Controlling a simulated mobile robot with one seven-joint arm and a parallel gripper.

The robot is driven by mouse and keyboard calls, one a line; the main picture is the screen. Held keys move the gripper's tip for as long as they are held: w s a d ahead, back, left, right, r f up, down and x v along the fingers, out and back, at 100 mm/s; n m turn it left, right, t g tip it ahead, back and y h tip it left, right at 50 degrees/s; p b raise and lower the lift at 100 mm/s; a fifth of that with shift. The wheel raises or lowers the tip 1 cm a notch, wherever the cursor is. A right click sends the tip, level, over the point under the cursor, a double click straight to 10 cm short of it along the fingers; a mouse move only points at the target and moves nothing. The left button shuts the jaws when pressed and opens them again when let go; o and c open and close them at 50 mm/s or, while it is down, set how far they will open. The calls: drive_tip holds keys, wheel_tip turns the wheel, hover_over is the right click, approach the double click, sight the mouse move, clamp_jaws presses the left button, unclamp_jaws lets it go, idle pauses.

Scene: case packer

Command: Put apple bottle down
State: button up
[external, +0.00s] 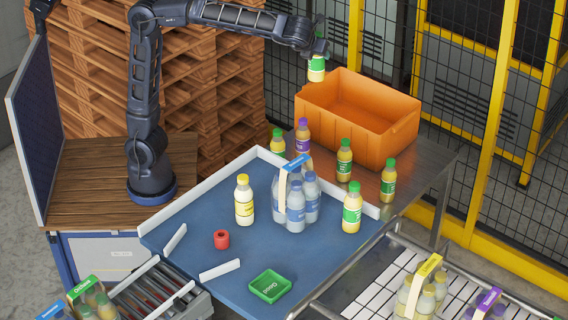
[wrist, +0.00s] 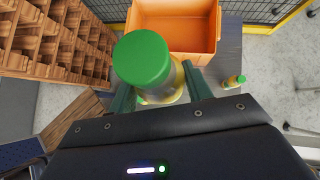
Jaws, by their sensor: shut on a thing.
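My gripper (external: 319,50) is shut on the apple bottle (external: 316,72), which has a green cap and a green-and-white label. The bottle hangs in the air at the left back of the orange crate (external: 380,148), above its rim in the picture. In the wrist view the bottle's green cap (wrist: 142,58) faces the camera, between the two fingers of my gripper (wrist: 160,92). Most of the bottle's body is hidden under its cap there. The crate (wrist: 178,42) lies beyond the bottle in that view and looks empty where its inside shows.
Green-capped bottles (external: 344,160) and a purple-capped bottle (external: 302,138) stand around the crate on the metal table (external: 432,165).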

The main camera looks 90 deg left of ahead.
wheel_tip(320, 180, down, 42)
drive_tip(key=shift+f, duration=0.15)
idle(0.5)
drive_tip(key=shift+a+f, duration=0.15)
drive_tip(key=shift+f, duration=0.05)
drive_tip(key=o, duration=1.3)
drive_tip(key=shift+c, duration=0.2)
drive_tip(key=shift+r, duration=0.1)
